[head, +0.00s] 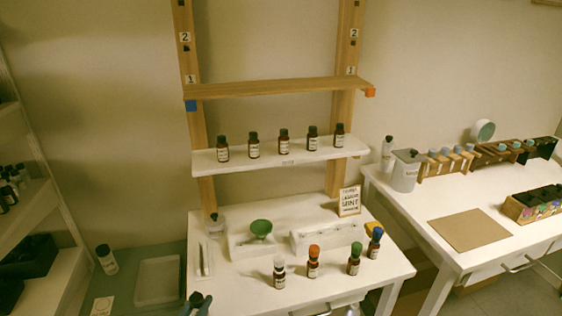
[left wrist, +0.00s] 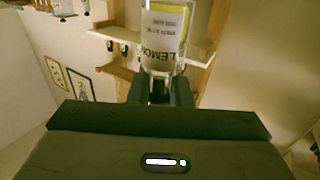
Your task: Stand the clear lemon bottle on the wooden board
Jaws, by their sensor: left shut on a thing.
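My left gripper (head: 197,302) shows dark at the bottom edge of the head view, in front of the white table's left side. In the left wrist view its jaws (left wrist: 160,92) are shut on the clear lemon bottle (left wrist: 164,40), which has a white label reading LEMON and yellow-green at its top in the picture. The held bottle cannot be made out in the head view. A flat brown wooden board (head: 468,230) lies bare on the right table. My right gripper cannot be made out.
The white table (head: 375,275) carries several bottles with coloured caps, a green funnel (head: 261,228) and trays. Above it are a white shelf (head: 240,162) with several brown bottles and an empty wooden shelf (head: 280,88). A bottle (head: 106,259) stands on the grey surface at left.

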